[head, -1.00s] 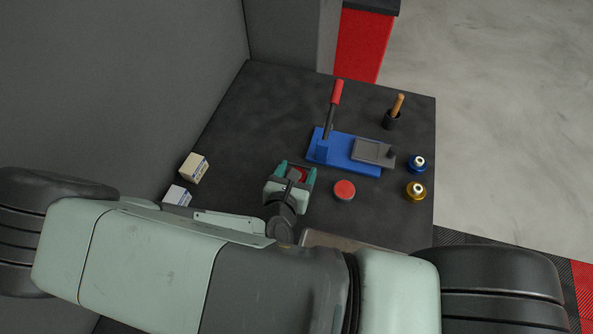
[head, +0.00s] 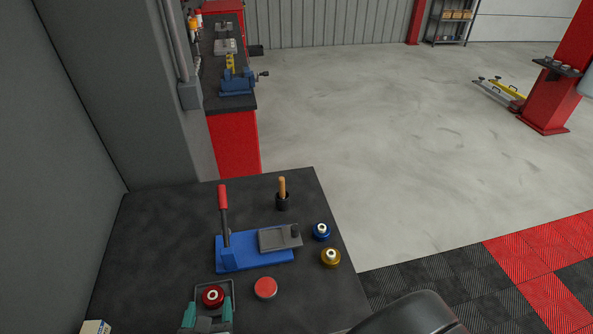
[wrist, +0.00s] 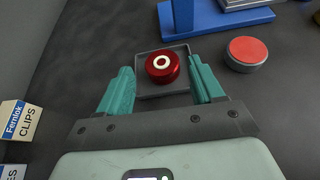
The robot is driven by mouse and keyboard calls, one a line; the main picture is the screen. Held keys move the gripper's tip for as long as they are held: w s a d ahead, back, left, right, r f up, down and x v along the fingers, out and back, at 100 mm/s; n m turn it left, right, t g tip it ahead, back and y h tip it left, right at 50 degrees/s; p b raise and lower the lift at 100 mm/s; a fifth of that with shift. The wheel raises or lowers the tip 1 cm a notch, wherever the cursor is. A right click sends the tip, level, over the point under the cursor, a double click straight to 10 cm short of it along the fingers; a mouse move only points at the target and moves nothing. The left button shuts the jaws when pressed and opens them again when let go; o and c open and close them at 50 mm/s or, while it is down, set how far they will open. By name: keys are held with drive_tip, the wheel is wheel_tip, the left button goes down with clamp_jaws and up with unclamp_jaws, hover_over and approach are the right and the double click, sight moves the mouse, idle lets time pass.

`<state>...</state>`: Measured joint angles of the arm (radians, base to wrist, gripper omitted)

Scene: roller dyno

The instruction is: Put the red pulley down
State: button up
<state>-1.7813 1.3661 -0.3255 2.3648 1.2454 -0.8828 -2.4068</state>
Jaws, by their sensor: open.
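The red pulley (head: 213,296), a shiny red disc with a pale hub and dark centre hole, rests in a shallow square grey tray (head: 229,288) on the dark bench. In the wrist view the pulley (wrist: 162,66) sits inside the tray's rim (wrist: 147,94). My gripper (head: 210,312) is open, its teal fingers apart on either side of the pulley. In the wrist view my gripper (wrist: 160,85) shows a gap between each finger and the pulley. Nothing is held.
A blue press (head: 255,254) with a red-handled lever stands behind the tray. A red-topped round tin (head: 266,288) lies right of it. Blue (head: 321,231) and gold (head: 330,257) pulleys stand near the right edge. Clip boxes (wrist: 16,121) are at left.

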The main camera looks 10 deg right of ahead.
drive_tip(key=m+g, duration=0.1)
drive_tip(key=m, duration=0.1)
drive_tip(key=a+m+g, duration=0.1)
drive_tip(key=shift+r+m+h, duration=0.1)
drive_tip(key=shift+m+h, duration=0.3)
drive_tip(key=m+g, duration=0.1)
drive_tip(key=a+r+m+g, duration=0.1)
drive_tip(key=m, duration=0.1)
drive_tip(key=a+r+m+g, duration=0.1)
drive_tip(key=m, duration=0.1)
drive_tip(key=shift+w+a+r, duration=0.15)
drive_tip(key=shift+w+a, duration=0.05)
drive_tip(key=shift+w, duration=0.15)
drive_tip(key=w+d+r+m+g+y, duration=0.25)
drive_tip(key=r+m, duration=0.55)
drive_tip(key=r, duration=0.5)
drive_tip(key=w+d+r+m+g+y, duration=0.2)
drive_tip(key=w+d+r+m, duration=0.35)
drive_tip(key=r, duration=0.75)
drive_tip(key=s+d+r+m+t+h, duration=0.1)
drive_tip(key=s+d+r+m, duration=0.5)
drive_tip(key=d, duration=0.2)
drive_tip(key=s+d+r+m+t+h, duration=0.1)
drive_tip(key=s+d+r+m+h, duration=0.1)
drive_tip(key=s+d+r+m, duration=0.4)
drive_tip(key=d+m, duration=0.1)
drive_tip(key=d, duration=0.2)
drive_tip(key=shift+d+r, duration=0.3)
drive_tip(key=shift+r, duration=0.1)
drive_tip(key=shift+h, duration=0.25)
